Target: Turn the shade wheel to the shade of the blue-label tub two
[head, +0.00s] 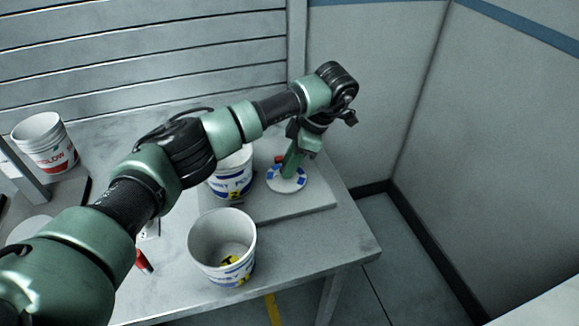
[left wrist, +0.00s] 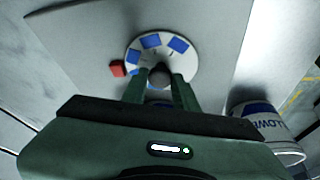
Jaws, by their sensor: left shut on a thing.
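The shade wheel (head: 275,184) is a white disc with blue patches, lying on a grey board. It also shows in the left wrist view (left wrist: 136,52), with a round grey knob (left wrist: 160,77) on it. My left gripper (head: 290,173) points down onto the wheel, its fingers shut on the knob. A red block (left wrist: 117,68) sits beside the wheel's rim. A blue-label tub (head: 235,184) stands left of the wheel, partly hidden by my arm. I cannot read either number for sure. My right gripper is out of view.
A white tub with red lettering (head: 42,143) stands at the far left. A red thing (head: 143,261) lies left of the front tub, partly behind my arm. The grey board (head: 310,204) has bare room right of the wheel. The table's right edge (head: 362,222) is close by.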

